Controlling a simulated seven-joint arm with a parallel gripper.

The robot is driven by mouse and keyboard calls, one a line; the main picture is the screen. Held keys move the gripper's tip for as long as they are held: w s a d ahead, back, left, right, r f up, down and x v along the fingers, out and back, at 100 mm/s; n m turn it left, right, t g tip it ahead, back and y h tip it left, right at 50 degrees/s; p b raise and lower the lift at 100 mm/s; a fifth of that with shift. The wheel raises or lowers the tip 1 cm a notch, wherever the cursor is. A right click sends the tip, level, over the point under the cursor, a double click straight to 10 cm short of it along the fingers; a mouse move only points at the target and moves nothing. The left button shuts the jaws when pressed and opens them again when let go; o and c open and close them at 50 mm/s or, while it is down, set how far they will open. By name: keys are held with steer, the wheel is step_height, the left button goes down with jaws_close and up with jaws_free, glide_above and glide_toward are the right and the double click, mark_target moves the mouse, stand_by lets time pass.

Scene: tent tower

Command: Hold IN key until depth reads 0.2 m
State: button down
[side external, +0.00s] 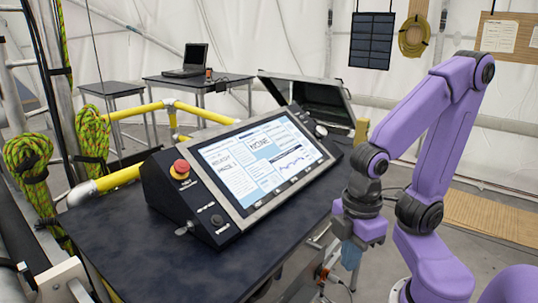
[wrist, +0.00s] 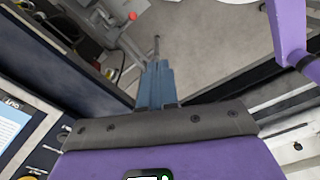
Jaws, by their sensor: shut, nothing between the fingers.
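The control console (side external: 160,190) stands on the dark table, with a lit screen (side external: 230,165) tilted up. A row of small dark marks or keys runs along the screen's lower edge; I cannot tell which is the IN key. The screen text is too small to read a depth. In the wrist view, part of the screen (wrist: 12,125) shows at the left edge. My gripper (side external: 350,258) hangs to the right of the console, beyond the table edge, pointing down and apart from the keys. Its blue fingers (wrist: 156,80) are shut and empty.
A red emergency button (side external: 181,168) and a knob (side external: 217,220) are on the console's left side. The dark tabletop (side external: 130,235) is clear in front. An open case (side external: 305,95) stands behind. Yellow rails (side external: 120,177) and roped poles are at left.

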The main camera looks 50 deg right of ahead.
mark_target(278, 191)
steer(key=w+d+r+m+y, duration=0.1)
steer(key=w+d+m+y, duration=0.4)
steer(key=m, duration=1)
steer(key=w+d+r+m+y, duration=0.15)
steer(key=w+m+y, duration=0.25)
steer(key=w+m, duration=0.9)
steer(key=w+d+m+t, duration=0.3)
steer(key=d+m+t, duration=0.1)
steer(key=d+m, duration=0.2)
steer(key=w+d+r+m+t, duration=0.1)
steer(key=w+d+m+t, duration=0.2)
steer(key=d+m+t, duration=0.2)
steer(key=d+m, duration=0.2)
steer(key=d, duration=0.1)
steer(key=shift+d+r+m, duration=0.15)
steer(key=shift+d+m, duration=0.1)
steer(key=shift+m, duration=0.05)
steer(key=shift+w+f, duration=0.85)
steer(key=shift+f, duration=0.35)
steer(key=shift+w+f, duration=0.8)
steer(key=shift+f, duration=0.45)
steer(key=shift+w+f, duration=0.85)
steer(key=shift+f, duration=0.35)
steer(key=shift+w+f, duration=0.1)
